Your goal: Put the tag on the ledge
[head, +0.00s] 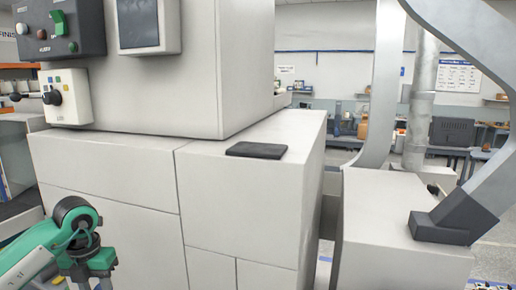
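The pale grey ledge (208,150) is the flat top of the machine's lower cabinet, in the middle of the head view. A thin dark rectangular piece (257,150) lies flat on it, near the right end. I cannot tell whether this piece is the tag, and no other tag shows. My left gripper (94,283) is at the bottom left, low in front of the cabinet and well below the ledge. Its fingertips are cut off by the frame edge, so its opening and anything held are hidden. My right gripper is not in view.
The machine's upper housing (170,95) rises behind the ledge, with a control box (66,97) and dark switch panel (60,30) at left. A lower grey block (390,225) with a large curved metal frame (385,90) stands at right. Workbenches are far behind.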

